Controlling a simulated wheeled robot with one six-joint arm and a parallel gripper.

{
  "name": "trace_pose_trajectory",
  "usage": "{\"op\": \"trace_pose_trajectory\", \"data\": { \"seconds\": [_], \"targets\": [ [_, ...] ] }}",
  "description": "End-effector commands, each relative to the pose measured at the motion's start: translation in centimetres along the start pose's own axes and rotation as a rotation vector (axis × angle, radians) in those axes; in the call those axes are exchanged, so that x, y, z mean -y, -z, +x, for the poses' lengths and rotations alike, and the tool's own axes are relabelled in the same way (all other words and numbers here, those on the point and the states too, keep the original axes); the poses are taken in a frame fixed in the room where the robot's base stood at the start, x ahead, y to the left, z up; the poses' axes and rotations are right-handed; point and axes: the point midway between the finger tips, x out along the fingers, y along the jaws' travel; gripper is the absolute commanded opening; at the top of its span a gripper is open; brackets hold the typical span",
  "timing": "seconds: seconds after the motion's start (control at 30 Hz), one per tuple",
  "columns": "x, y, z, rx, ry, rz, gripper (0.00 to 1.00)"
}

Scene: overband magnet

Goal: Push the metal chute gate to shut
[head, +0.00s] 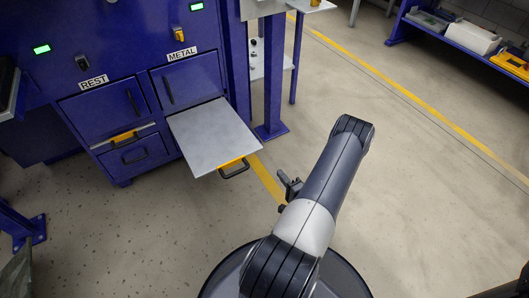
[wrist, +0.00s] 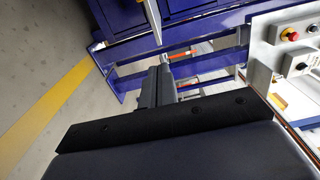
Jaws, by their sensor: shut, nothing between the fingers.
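The metal chute gate (head: 212,137) is a flat grey plate that sticks out of the blue cabinet below the METAL label (head: 177,56). A yellow strip and a dark handle (head: 235,169) are at its front edge. My gripper (head: 284,180) is to the right of the handle in the head view, apart from it. In the wrist view my gripper (wrist: 164,68) is shut and empty. A thin pale edge (wrist: 152,20) shows just beyond its tips there; I cannot tell for sure that it is the gate.
The REST gate (head: 125,137) beside it lies close to the cabinet front. A blue post (head: 268,75) stands right of the cabinet. A grey panel with a red button (wrist: 290,34) is at the right in the wrist view.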

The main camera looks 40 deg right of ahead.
Motion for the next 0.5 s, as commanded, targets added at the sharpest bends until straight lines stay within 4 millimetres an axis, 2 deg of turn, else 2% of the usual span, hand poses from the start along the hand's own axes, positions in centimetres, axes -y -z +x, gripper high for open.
{"op": "trace_pose_trajectory", "data": {
  "seconds": [0.5],
  "targets": [
    [-0.2, -0.1, 9.6, 0.004, 0.001, -0.005, 0.00]
  ]
}}
